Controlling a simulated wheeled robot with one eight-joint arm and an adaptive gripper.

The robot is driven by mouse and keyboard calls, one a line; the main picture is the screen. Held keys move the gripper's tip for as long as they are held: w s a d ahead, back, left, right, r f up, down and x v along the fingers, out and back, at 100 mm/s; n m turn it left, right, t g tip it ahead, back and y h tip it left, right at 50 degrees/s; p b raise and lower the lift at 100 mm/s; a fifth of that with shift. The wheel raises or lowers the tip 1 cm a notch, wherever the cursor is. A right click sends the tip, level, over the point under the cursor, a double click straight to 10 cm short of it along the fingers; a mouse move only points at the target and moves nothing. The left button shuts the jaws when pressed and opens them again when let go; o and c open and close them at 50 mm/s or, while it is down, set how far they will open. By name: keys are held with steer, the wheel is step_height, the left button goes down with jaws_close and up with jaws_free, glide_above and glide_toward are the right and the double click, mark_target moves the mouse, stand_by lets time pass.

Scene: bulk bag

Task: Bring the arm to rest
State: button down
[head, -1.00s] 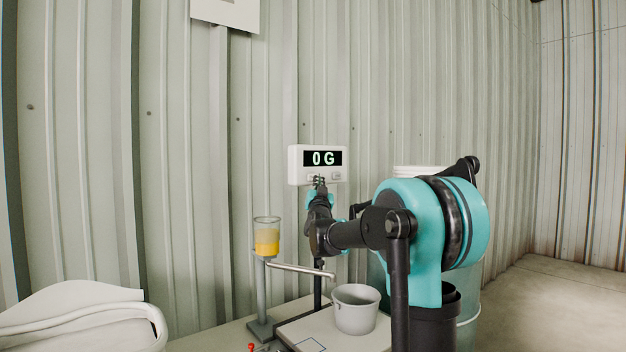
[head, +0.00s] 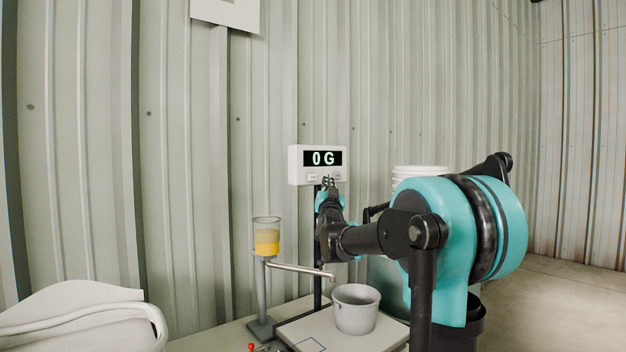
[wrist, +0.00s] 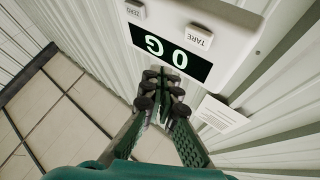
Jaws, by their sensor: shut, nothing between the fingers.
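My gripper (head: 328,183) is in front of the lower right part of the scale display (head: 307,163) in the head view. The display is a white box reading 0 G, with small buttons below the digits. In the wrist view, the fingers of my gripper (wrist: 162,92) are shut and empty, pointing toward the display (wrist: 225,22). The TARE button (wrist: 198,37) shows clear of the fingers. I cannot tell from the head view how far the fingertips are from the display.
A grey pot (head: 356,312) stands on the scale platform (head: 303,331). Left of it are a metal spout (head: 300,269) and a clear cup with yellow contents (head: 267,243) on a stand. A white bag (head: 75,315) lies at lower left. White buckets (head: 420,171) stand behind my arm.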

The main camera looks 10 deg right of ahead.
steer(key=s+a+f+n+g+y, duration=0.1)
steer(key=s+f+g, duration=0.25)
steer(key=f, duration=0.65)
steer(key=s+a+f+n+g+y, duration=0.1)
steer(key=s+f+n+g+y, duration=0.3)
steer(key=f, duration=0.6)
steer(key=s+a+f+m+g+h, duration=0.1)
steer(key=s+f+g, duration=0.1)
steer(key=s+f, duration=0.6)
steer(key=s+d+f+g, duration=0.1)
steer(key=s+f+g, duration=0.2)
steer(key=s+f, duration=0.6)
steer(key=s+d+f+g, duration=0.1)
steer(key=s+f+g, duration=0.2)
steer(key=s+f, duration=0.6)
steer(key=s+d+f+g, duration=0.1)
steer(key=s+f+g, duration=0.2)
steer(key=s+f, duration=0.5)
steer(key=shift+s+d+f+g+h, duration=0.1)
steer(key=shift+s+f+g+h, duration=0.1)
steer(key=shift+s, duration=0.2)
steer(key=shift+s+d+f+g+h, duration=0.1)
steer(key=shift+s+f+g+h, duration=0.1)
steer(key=shift+s, duration=0.2)
